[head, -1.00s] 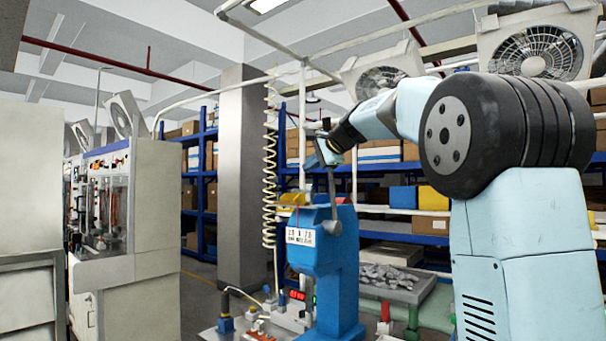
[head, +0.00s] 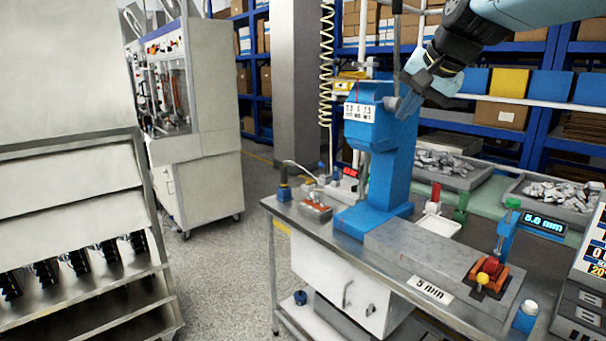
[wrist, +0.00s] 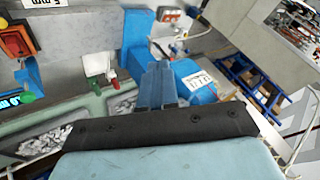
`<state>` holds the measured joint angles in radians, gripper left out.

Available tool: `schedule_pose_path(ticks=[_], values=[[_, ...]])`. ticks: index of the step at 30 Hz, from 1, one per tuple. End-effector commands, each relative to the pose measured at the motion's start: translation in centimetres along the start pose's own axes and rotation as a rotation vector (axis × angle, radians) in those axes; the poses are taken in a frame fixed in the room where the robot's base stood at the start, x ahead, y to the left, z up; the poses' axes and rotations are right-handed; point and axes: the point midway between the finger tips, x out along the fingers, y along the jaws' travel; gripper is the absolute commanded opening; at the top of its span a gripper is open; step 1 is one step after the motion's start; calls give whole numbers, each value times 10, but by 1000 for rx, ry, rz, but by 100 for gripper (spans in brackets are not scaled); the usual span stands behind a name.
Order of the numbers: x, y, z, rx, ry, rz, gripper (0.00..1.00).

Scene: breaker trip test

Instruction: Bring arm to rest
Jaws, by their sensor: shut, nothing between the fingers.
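My gripper (head: 405,104) is in the upper middle of the head view, in front of and beside the upper part of the blue press-like machine (head: 390,150). In the wrist view the fingers (wrist: 158,88) stand together in the middle, over the blue machine (wrist: 195,85). I cannot tell whether the fingers touch the machine. My arm comes in from the upper right of the head view.
A metal workbench (head: 285,212) carries the machine, a grey block with a "5 mm" label (head: 430,290) and an orange-red device with a yellow knob (head: 488,272). Trays of metal pieces (head: 553,193) stand behind. A rack with black parts (head: 75,262) is at left. Floor is free between.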

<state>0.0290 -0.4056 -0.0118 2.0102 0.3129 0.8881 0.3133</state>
Motion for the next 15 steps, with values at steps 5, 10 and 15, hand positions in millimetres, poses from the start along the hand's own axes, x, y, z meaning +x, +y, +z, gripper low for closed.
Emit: schedule_pose_path(ticks=[5,10,15], values=[[-1,56,76,-191,-35,102,0],[4,109,138,-362,-76,189,0],[9,145,179,-480,-109,245,0]])
